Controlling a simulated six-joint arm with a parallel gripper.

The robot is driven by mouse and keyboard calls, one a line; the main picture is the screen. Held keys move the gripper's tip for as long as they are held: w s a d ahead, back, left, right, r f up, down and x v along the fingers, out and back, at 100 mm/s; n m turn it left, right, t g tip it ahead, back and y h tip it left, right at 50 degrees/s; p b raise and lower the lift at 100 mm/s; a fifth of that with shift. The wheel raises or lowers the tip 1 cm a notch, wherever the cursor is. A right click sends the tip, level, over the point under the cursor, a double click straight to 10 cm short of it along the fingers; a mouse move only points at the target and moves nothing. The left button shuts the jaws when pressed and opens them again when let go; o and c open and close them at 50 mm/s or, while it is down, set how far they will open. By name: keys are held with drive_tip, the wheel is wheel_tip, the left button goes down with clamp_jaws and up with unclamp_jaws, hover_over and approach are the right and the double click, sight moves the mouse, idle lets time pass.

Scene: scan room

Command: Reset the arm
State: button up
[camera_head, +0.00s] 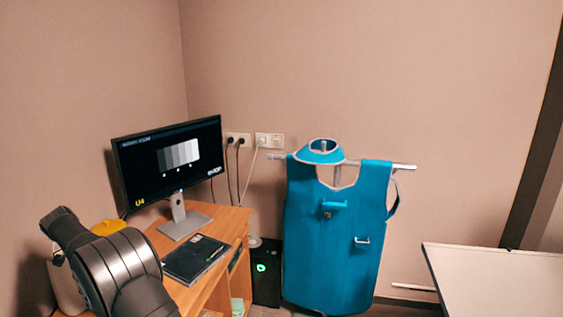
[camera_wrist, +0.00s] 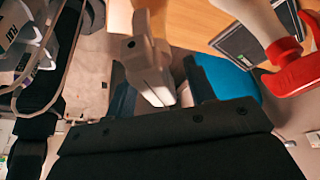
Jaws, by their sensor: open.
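My gripper (camera_wrist: 156,76) shows in the wrist view, with its wide dark body along the bottom edge and two dark fingers standing up from it, apart. It is open. A pale grey-white object (camera_wrist: 148,62) shows between the fingers; I cannot tell whether it is touched or only lies beyond them. In the head view a dark, ribbed link of my arm (camera_head: 112,262) is at the lower left, beside the desk. My gripper cannot be made out in that view.
The wooden desk (camera_head: 232,222) holds a monitor (camera_head: 168,160) and a black tablet-like item (camera_head: 196,258). A blue apron (camera_head: 332,245) hangs on a stand to its right. A pale table (camera_head: 495,280) is at lower right. A red-topped white bottle (camera_wrist: 290,72) is near my gripper.

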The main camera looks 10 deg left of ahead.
drive_tip(key=shift+r, duration=0.2)
drive_tip(key=v, duration=1.1)
drive_tip(key=shift+s+a+r, duration=0.1)
drive_tip(key=shift+a+r, duration=0.1)
drive_tip(key=shift+r, duration=0.05)
drive_tip(key=x, duration=1.1)
drive_tip(key=shift+d+f, duration=0.15)
drive_tip(key=shift+d, duration=0.05)
wheel_tip(320, 180, up, 4)
drive_tip(key=shift+f, duration=0.15)
drive_tip(key=w+d+r, duration=0.5)
drive_tip(key=d+r, duration=0.2)
drive_tip(key=d, duration=0.3)
drive_tip(key=w+d+r+m, duration=0.1)
drive_tip(key=w+d, duration=1.1)
drive_tip(key=d, duration=0.2)
drive_tip(key=w+d+r+m, duration=0.1)
drive_tip(key=w+d, duration=1)
drive_tip(key=d, duration=0.3)
drive_tip(key=shift+w+r+g, duration=0.3)
drive_tip(key=shift+w+g, duration=0.1)
